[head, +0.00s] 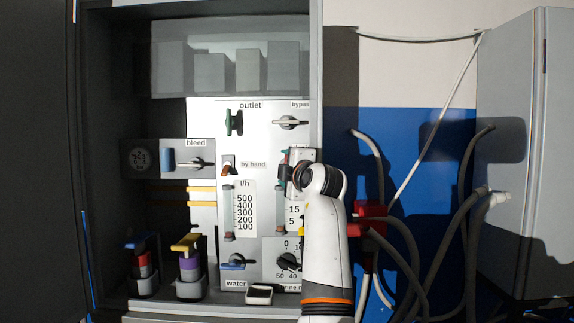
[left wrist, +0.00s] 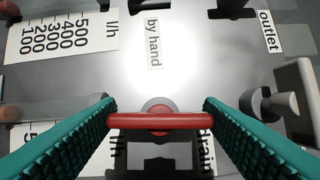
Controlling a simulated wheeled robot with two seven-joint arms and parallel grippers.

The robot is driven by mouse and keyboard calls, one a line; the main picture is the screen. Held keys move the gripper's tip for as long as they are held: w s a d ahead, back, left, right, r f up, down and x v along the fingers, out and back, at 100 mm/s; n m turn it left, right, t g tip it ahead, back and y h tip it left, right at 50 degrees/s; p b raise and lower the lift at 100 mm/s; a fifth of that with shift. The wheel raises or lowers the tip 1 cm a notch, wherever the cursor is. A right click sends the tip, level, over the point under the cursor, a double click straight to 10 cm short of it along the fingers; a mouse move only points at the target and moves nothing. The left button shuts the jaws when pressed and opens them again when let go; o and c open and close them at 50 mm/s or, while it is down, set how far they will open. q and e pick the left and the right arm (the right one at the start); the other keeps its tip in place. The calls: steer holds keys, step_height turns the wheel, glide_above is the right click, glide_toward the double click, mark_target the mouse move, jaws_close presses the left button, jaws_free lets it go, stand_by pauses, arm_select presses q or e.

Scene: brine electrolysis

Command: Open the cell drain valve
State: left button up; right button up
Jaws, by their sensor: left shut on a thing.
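The drain valve has a red bar handle (left wrist: 160,121) on a round grey hub, in the left wrist view. The teal fingers of my left gripper (left wrist: 158,122) are closed on the two ends of this bar, which lies straight across between them. A label reading "drain" (left wrist: 207,140) is partly hidden behind the right-hand finger. In the head view my left gripper (head: 285,168) is at the panel, right of the "by hand" label, and my white arm rises below it. The gripper and wrist hide most of the valve there. My right gripper is not in view.
The white panel (head: 205,130) carries an outlet valve (head: 234,122), a bypass valve (head: 290,122), a bleed valve (head: 195,162), a flow tube (head: 229,212) and a water knob (head: 236,262). Two coloured-handled units stand lower left. Hoses (head: 405,245) hang at right beside a grey cabinet (head: 515,150).

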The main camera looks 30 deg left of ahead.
arm_select(q)
steer(key=shift+f+n, duration=0.1)
steer(key=shift+n, duration=0.5)
steer(key=o, duration=1)
steer(key=shift+s+d, duration=0.1)
steer(key=b+v, duration=0.4)
steer(key=v, duration=0.7)
steer(key=shift+s+d+r, duration=0.25)
steer(key=shift+d, duration=0.05)
steer(key=shift+f, duration=0.1)
